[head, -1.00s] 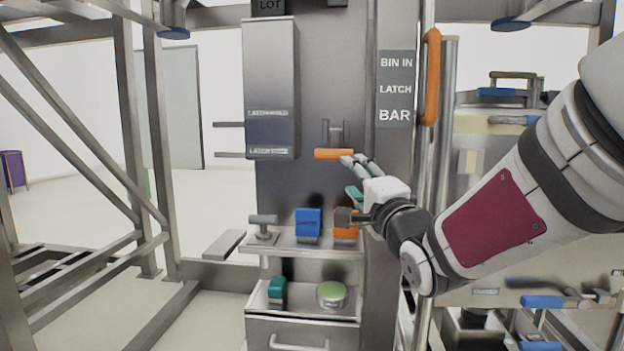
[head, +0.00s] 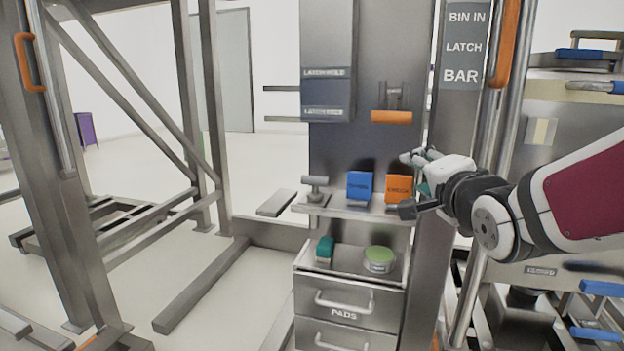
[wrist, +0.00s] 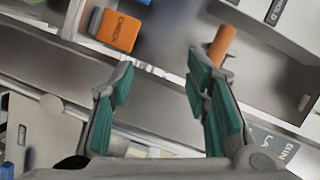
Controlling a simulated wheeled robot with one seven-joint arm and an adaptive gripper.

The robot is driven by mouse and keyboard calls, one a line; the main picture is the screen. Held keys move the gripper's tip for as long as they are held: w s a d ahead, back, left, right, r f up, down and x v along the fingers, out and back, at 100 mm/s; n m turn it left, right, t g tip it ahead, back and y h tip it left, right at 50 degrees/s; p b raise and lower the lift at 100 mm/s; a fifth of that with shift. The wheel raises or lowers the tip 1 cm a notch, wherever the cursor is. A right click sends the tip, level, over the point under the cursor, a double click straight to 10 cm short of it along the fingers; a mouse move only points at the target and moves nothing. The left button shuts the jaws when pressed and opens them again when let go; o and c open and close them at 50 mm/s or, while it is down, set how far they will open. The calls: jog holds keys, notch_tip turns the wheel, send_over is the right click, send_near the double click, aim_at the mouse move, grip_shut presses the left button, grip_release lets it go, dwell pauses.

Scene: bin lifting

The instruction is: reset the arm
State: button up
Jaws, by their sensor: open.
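My gripper (head: 415,180) is at the right of the head view, in front of the grey column, with my arm reaching in from the right edge. In the wrist view its two teal-padded fingers (wrist: 160,88) stand wide apart with nothing between them. The orange-handled latch (head: 391,116) on the column is above the gripper in the head view and apart from it. In the wrist view the orange handle (wrist: 222,45) appears beyond the right fingertip; I cannot tell the gap between them.
A shelf (head: 345,211) holds a blue box (head: 360,187), an orange box (head: 397,189) and a grey T-shaped tool (head: 316,188). Below, a green-topped tin (head: 380,259) and a teal block (head: 325,250) sit above drawers. An orange vertical bar (head: 503,45) is upper right. Floor at left is open between frame beams.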

jog(key=s+f+n+g+h, duration=0.1)
jog(key=s+f+n+g, duration=0.75)
jog(key=s, duration=0.95)
jog(key=s+a+f+n+g+y, duration=0.1)
jog(key=s+f+n+g, duration=0.2)
jog(key=s, duration=0.7)
jog(key=s+a+f+n+g, duration=0.1)
jog(key=s+f+n+g, duration=0.3)
jog(key=s, duration=0.7)
notch_tip(320, 180, up, 36)
jog(key=m+t+p, duration=0.2)
jog(key=t+p, duration=0.1)
jog(key=p, duration=3)
jog(key=shift+w+d+p, duration=0.3)
jog(key=shift+w+d, duration=0.15)
